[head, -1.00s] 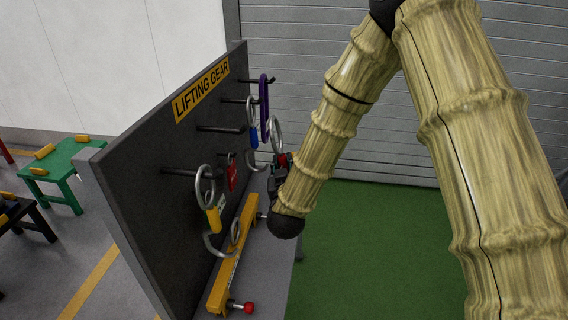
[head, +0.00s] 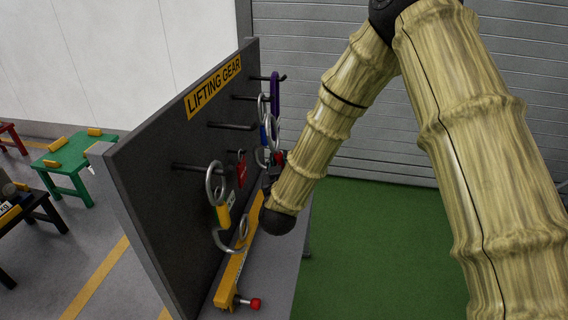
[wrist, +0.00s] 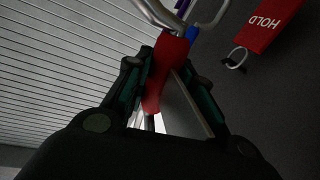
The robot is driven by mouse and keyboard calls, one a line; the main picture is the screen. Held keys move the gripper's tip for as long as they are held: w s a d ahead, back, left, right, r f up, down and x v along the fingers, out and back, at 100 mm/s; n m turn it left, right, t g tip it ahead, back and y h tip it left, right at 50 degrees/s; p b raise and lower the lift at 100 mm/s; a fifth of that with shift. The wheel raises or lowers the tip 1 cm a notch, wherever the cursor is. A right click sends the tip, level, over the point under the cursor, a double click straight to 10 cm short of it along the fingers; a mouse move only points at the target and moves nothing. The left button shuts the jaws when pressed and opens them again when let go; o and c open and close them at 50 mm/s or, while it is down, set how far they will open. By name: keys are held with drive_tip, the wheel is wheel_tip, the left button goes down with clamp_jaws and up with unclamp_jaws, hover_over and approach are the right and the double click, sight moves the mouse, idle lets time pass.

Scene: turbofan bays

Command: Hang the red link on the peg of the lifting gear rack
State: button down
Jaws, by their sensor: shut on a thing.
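My gripper (wrist: 163,85) is shut on the red link (wrist: 170,55), gripping its red body in the wrist view. The link's metal rings show at both ends, the upper one partly cut off by the frame. In the head view a bit of the red link (head: 281,157) shows beside the rack, with my gripper mostly hidden behind my arm. The lifting gear rack (head: 150,190) is a dark upright board with several pegs. The middle peg (head: 230,126) is bare. A yellow link (head: 223,215) hangs on the near peg (head: 190,167), and a blue link (head: 263,135) on a far one.
A purple piece (head: 275,95) hangs at the far top peg. A red HOLD tag (head: 242,172) hangs low on the board; it also shows in the wrist view (wrist: 268,25). A yellow bar (head: 238,265) lies along the rack's ledge. Green floor to the right is clear.

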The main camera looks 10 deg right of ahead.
drive_tip(key=w+a+f+b, duration=0.1)
drive_tip(key=w+a+f, duration=0.1)
drive_tip(key=a, duration=0.5)
drive_tip(key=shift+w+a, duration=0.15)
drive_tip(key=shift+w, duration=0.05)
idle(1.3)
drive_tip(key=shift+f, duration=0.1)
idle(0.5)
drive_tip(key=c, duration=1.1)
unclamp_jaws()
drive_tip(key=shift+c, duration=0.2)
drive_tip(key=shift+s+f, duration=0.1)
